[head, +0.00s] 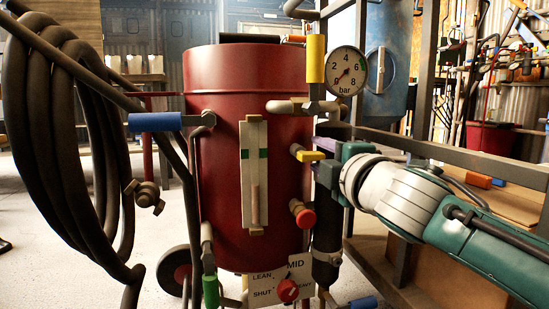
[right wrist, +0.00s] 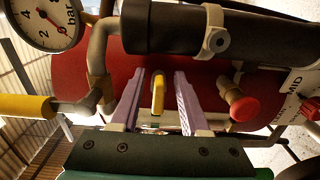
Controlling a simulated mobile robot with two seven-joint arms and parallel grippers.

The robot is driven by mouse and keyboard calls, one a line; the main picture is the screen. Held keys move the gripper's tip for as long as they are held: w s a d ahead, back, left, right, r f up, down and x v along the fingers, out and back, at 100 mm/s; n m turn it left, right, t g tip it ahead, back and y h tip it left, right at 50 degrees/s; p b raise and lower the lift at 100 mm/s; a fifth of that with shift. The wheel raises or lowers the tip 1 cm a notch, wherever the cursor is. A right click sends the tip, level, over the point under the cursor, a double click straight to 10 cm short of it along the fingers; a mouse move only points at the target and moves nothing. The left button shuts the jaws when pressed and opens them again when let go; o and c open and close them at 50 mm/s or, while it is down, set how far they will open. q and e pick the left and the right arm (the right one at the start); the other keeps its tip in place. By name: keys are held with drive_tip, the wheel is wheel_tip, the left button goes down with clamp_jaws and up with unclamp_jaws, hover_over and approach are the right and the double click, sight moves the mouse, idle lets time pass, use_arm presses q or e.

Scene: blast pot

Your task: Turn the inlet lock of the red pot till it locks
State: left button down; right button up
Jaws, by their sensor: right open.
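The red pot (head: 225,90) stands upright in the middle of the head view. A short yellow handle (head: 311,156) sticks out on its right side; I cannot tell whether this is the inlet lock. In the right wrist view the yellow handle (right wrist: 158,92) stands between the two purple fingers. My right gripper (head: 321,147) comes in from the right and is open, with a gap on both sides of the handle. In the right wrist view, my right gripper (right wrist: 160,76) points at the red pot wall. My left gripper is not in view.
A pressure gauge (head: 346,71) and an upright yellow grip (head: 315,59) sit above the handle. A red knob (head: 305,218) is below it, beside a black cylinder (head: 327,245). Coiled hoses (head: 65,130) hang at left. A metal frame (head: 425,60) stands behind my right arm.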

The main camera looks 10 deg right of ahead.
drive_tip(key=shift+s+p, duration=0.3)
drive_tip(key=shift+s, duration=0.05)
drive_tip(key=s+p, duration=0.4)
drive_tip(key=s, duration=0.5)
drive_tip(key=shift+d, duration=0.15)
